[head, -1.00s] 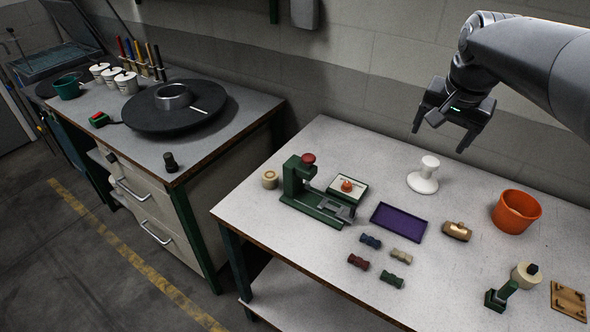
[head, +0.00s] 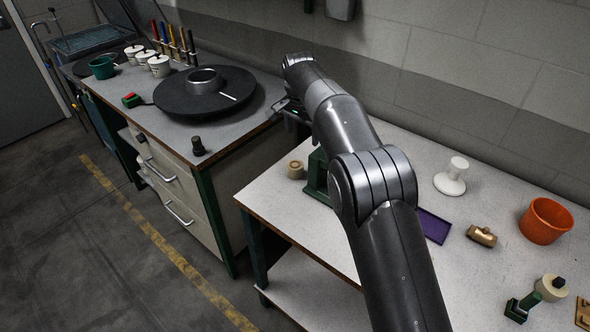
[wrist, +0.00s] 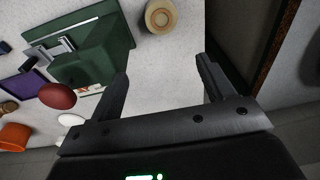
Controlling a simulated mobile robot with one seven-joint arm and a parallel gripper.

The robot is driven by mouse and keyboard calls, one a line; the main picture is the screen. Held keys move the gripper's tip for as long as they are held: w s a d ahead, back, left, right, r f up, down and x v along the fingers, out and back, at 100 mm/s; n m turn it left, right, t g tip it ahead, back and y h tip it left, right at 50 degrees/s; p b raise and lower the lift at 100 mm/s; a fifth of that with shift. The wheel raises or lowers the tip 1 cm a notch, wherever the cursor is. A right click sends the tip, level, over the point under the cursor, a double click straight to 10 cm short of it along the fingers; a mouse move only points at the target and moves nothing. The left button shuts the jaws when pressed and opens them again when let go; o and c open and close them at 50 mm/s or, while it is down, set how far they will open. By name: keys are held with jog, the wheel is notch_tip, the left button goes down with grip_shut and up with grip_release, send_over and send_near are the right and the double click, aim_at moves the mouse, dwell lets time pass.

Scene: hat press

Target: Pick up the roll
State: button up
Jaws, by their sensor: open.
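A small tan roll (head: 295,169) stands on the near table's left end, beside the green press (head: 317,178). In the wrist view the roll (wrist: 161,16) shows whole near the top edge, beyond my fingertips and apart from them. My gripper (wrist: 161,75) is open, with nothing between its fingers. In the head view my gripper (head: 290,108) is partly hidden by my own arm, above the gap between the two benches. A cream roll (head: 551,287) also sits by a green holder at the table's right.
The green press with its red knob (wrist: 57,96) stands close beside the tan roll. A purple tray (head: 434,226), white stand (head: 451,177) and orange pot (head: 546,221) are farther right. The left bench holds a dark turntable (head: 205,105).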

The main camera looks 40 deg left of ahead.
aim_at(295, 164)
jog(key=s+a+f, duration=0.2)
jog(key=f, duration=0.1)
jog(key=shift+a, duration=0.2)
jog(key=f, duration=0.5)
jog(key=shift+w, duration=0.3)
jog(key=shift+d+f, duration=0.25)
jog(key=shift+f, duration=1.1)
jog(key=shift+d+f, duration=0.2)
jog(key=shift+f, duration=1.15)
jog(key=shift+c, duration=0.4)
jog(key=c, duration=1)
